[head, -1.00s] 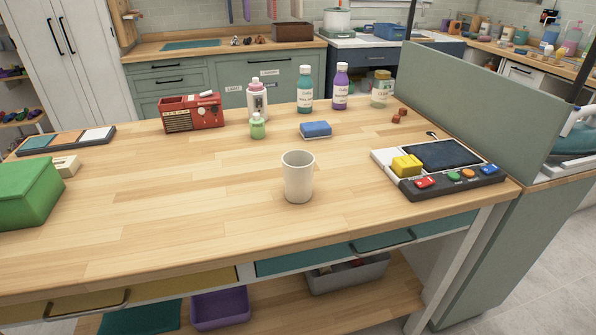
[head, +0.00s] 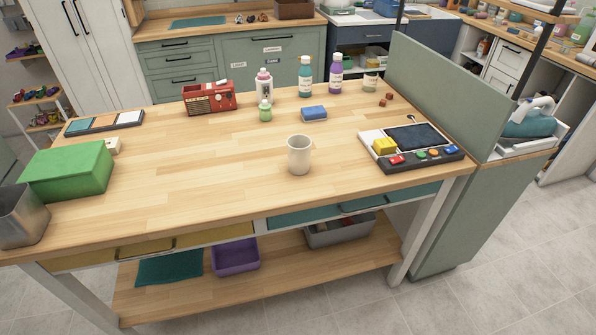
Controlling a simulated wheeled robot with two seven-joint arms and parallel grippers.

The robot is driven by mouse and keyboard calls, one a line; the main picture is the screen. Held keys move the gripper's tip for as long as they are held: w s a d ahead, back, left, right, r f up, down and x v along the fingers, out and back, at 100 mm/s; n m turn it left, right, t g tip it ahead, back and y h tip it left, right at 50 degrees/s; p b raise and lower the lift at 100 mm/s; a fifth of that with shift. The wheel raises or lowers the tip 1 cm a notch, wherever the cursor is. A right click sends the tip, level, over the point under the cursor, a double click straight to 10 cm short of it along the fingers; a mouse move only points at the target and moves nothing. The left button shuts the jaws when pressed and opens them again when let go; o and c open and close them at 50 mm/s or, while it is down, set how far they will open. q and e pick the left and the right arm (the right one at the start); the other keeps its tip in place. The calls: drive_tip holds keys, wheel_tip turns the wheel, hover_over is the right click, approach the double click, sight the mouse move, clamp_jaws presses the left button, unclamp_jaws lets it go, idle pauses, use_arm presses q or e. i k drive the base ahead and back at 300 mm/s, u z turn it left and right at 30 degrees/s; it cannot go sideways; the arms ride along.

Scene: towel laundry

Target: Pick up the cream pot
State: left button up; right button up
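A plain cream-white pot, shaped like a handleless cup (head: 299,155), stands upright and open at the top near the middle of the wooden table (head: 215,160). Nothing touches it. At the back right of the table stands a pale jar with a label (head: 370,82); the label is too small to read. I cannot tell for sure which of the two is the cream pot. Neither of my grippers is in view.
A button console (head: 415,147) is right, a green box (head: 68,170) left. A green partition (head: 440,90) borders the right edge. Table around the cup is clear.

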sight(299, 147)
drive_tip(key=u, duration=1.3)
drive_tip(key=i, duration=1.05)
drive_tip(key=z, duration=1.45)
